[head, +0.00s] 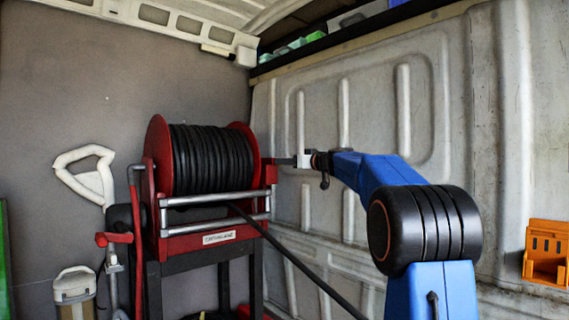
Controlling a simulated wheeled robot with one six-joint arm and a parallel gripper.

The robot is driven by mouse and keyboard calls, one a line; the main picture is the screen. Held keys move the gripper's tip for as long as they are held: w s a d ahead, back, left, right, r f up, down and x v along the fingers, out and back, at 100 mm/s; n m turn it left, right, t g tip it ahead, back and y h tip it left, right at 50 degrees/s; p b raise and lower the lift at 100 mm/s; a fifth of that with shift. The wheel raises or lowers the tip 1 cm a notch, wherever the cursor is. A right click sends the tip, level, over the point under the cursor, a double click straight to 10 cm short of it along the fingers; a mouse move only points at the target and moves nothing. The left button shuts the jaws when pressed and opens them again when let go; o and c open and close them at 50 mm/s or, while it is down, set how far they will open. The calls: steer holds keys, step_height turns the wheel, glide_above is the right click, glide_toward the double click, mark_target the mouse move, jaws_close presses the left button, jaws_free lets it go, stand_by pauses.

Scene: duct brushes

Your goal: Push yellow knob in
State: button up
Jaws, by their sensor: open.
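No yellow knob can be made out in the head view. A red hose reel (158,190) wound with black hose (212,160) stands on a dark frame left of centre. My gripper (276,161) is at the end of my blue arm, at the right side of the reel by its red side post. It points left and is open. It is small and seen from the side, so I cannot tell whether it touches the reel. The part of the reel behind the fingertips is hidden.
A red crank handle (116,239) and a white D-shaped handle (88,177) stand left of the reel. A black hose (300,265) runs down to the right. A ribbed van wall (372,110) lies behind my arm. An orange holder (546,253) hangs at the far right.

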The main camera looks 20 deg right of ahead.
steer(key=v, duration=1.5)
steer(key=s+a+f+m+g, duration=0.1)
steer(key=s+a+f+g, duration=0.3)
steer(key=s+a+f, duration=0.55)
steer(key=s+a+f+g, duration=0.3)
steer(key=s+a+f, duration=0.3)
steer(key=a+f, duration=0.55)
steer(key=s+a+f+m+g+h, duration=0.2)
steer(key=s+f+g+h, duration=0.3)
steer(key=s+f, duration=2.2)
steer(key=shift+s+a+g, duration=0.15)
steer(key=shift+s+g, duration=0.15)
steer(key=shift+s, duration=0.35)
steer(key=shift+r, duration=0.1)
